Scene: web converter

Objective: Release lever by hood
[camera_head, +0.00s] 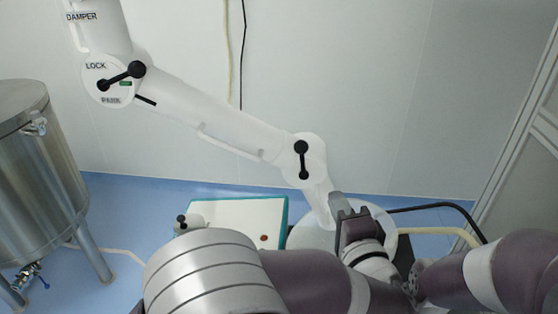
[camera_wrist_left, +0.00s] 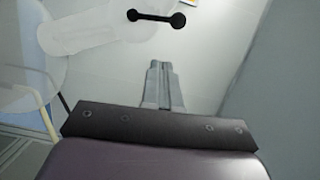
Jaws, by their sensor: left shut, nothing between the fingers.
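The lever by the hood (camera_head: 302,161) is a black bar with a round knob at each end. It stands nearly upright on the lower joint of a white jointed extraction arm (camera_head: 220,120). The lever also shows at the top of the left wrist view (camera_wrist_left: 157,18), lying nearly level there. The pale round hood (camera_head: 393,222) is at the arm's lower end, partly hidden behind my left gripper (camera_head: 345,201). The gripper is right of and below the lever in the head view. Its fingers (camera_wrist_left: 160,66) are shut and empty, with a visible gap to the lever. My right gripper is not visible.
A second black lever (camera_head: 121,76) is on the upper joint, marked LOCK and PARK. A steel tank (camera_head: 38,170) stands at the left. A white box with teal edges (camera_head: 240,215) is on the blue floor. A framed panel (camera_head: 515,140) rises at the right.

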